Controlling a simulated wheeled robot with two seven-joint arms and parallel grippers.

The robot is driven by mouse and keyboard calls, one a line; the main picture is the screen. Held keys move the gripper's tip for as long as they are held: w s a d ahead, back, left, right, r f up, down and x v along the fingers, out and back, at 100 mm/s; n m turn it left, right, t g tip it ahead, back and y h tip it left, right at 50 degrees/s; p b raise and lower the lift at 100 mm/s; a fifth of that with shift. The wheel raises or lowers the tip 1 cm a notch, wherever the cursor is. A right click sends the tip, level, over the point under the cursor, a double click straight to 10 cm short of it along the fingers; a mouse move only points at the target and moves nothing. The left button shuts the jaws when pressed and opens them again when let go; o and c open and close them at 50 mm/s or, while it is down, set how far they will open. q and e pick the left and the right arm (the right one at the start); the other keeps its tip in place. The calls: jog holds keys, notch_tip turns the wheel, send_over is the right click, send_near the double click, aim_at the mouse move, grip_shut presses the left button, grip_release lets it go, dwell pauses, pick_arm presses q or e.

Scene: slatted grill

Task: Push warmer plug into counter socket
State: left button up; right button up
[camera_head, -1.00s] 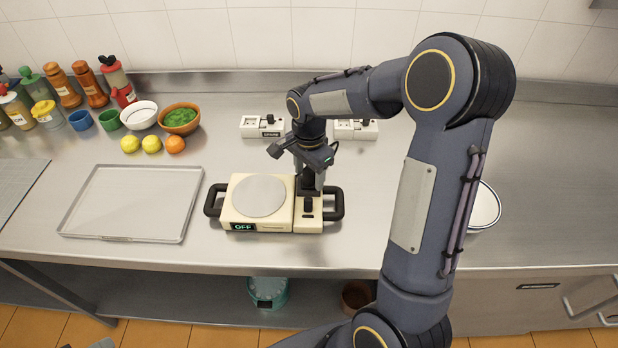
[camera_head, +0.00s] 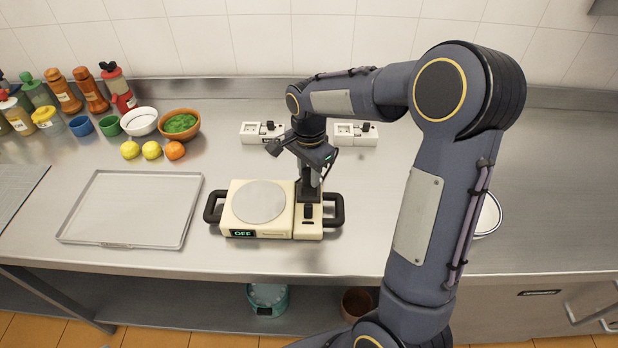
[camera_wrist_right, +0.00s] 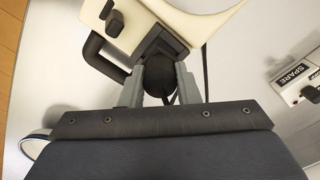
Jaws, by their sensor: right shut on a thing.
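The warmer (camera_head: 233,207) is a cream unit with a round grey plate, black side handles and an OFF display, on the counter in the head view. Its cream body also shows at the top of the wrist view (camera_wrist_right: 150,20). My right gripper (camera_wrist_right: 160,82) is shut on a dark rounded plug (camera_wrist_right: 158,75), close against the warmer's edge. In the head view the right gripper (camera_head: 311,184) is over the warmer's right end, with the plug mostly hidden. Two white counter sockets, a left one (camera_head: 249,133) and a right one (camera_head: 343,135), stand behind. My left gripper is out of view.
An empty tray (camera_head: 75,205) lies left of the warmer. Fruit (camera_head: 152,150), bowls (camera_head: 180,124) and bottles (camera_head: 92,90) stand at the back left. A SPARE-labelled socket (camera_wrist_right: 310,90) shows at the wrist view's right. A round white dish (camera_head: 490,213) is partly behind my right arm.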

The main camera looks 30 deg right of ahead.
pick_arm(q)
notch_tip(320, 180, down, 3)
jog(key=b, duration=0.3)
pick_arm(e)
jog(key=s+a+r, duration=0.1)
jog(key=s+r, duration=0.9)
jog(key=s, duration=0.4)
jog(key=shift+r, duration=0.35)
jog(key=shift+a, duration=0.1)
